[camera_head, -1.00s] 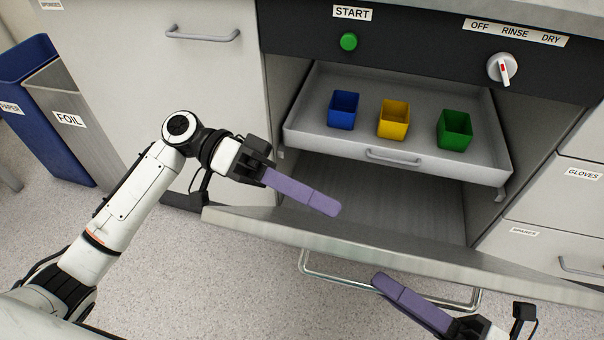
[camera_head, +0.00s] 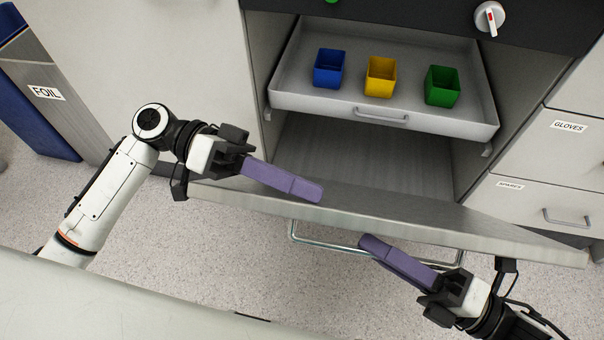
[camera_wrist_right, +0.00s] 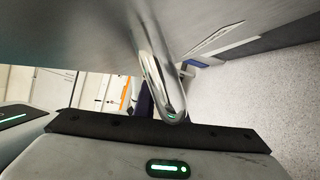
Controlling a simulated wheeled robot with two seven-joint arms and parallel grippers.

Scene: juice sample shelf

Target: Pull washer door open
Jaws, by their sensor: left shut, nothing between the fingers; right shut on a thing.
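The washer door (camera_head: 480,230) is a grey panel hinged low, tilted outward and partly open, its top edge crossing in front of the dark cavity. Its metal bar handle (camera_head: 318,245) is on the outer face and fills the middle of the right wrist view (camera_wrist_right: 158,75). My right gripper (camera_head: 368,242) is shut on the handle, purple fingers pointing up-left; the grip itself is partly hidden. My left gripper (camera_head: 318,194) is shut and empty, its purple fingers over the door's top edge; I cannot tell whether they touch it.
Inside the washer, a pulled-out grey tray (camera_head: 440,118) holds a blue cup (camera_head: 328,70), a yellow cup (camera_head: 380,77) and a green cup (camera_head: 441,86). A dial (camera_head: 489,18) is above. Drawers (camera_head: 545,205) stand right, bins (camera_head: 62,105) left. Speckled floor lies below the door.

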